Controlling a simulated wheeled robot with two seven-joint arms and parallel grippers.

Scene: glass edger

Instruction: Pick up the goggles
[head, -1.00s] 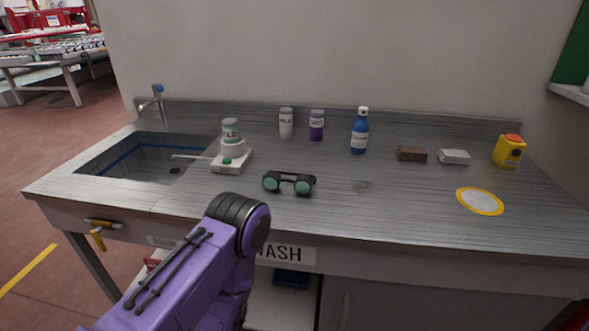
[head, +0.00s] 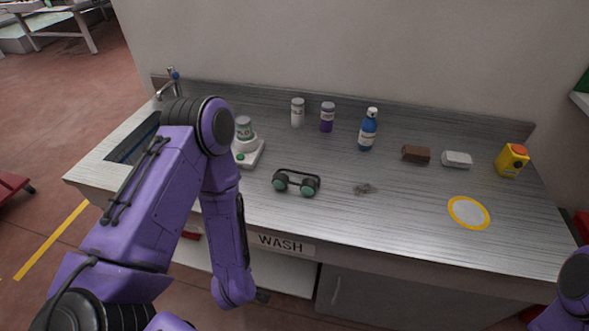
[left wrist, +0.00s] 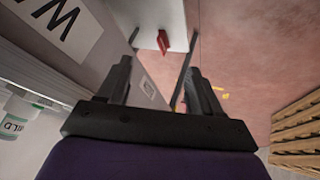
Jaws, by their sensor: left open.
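The goggles (head: 297,183), dark-framed with round greenish lenses, lie on the grey worktop (head: 410,215) near its front edge in the head view. My left arm reaches up in front of the sink and bends down, its lower end in front of the counter's front edge. My left gripper (left wrist: 160,85) shows in the left wrist view, open and empty, its two dark fingers apart beside the counter front. It is away from the goggles, which are not in the wrist view. My right gripper is not in view; only a piece of purple arm shows at the lower right.
A white device with a jar (head: 244,145) stands left of the goggles. A white bottle (head: 298,113), purple bottle (head: 327,117) and blue bottle (head: 367,130) stand behind. A brown block (head: 416,154), white block (head: 457,159), yellow container (head: 511,160) and yellow-rimmed disc (head: 468,213) are rightward.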

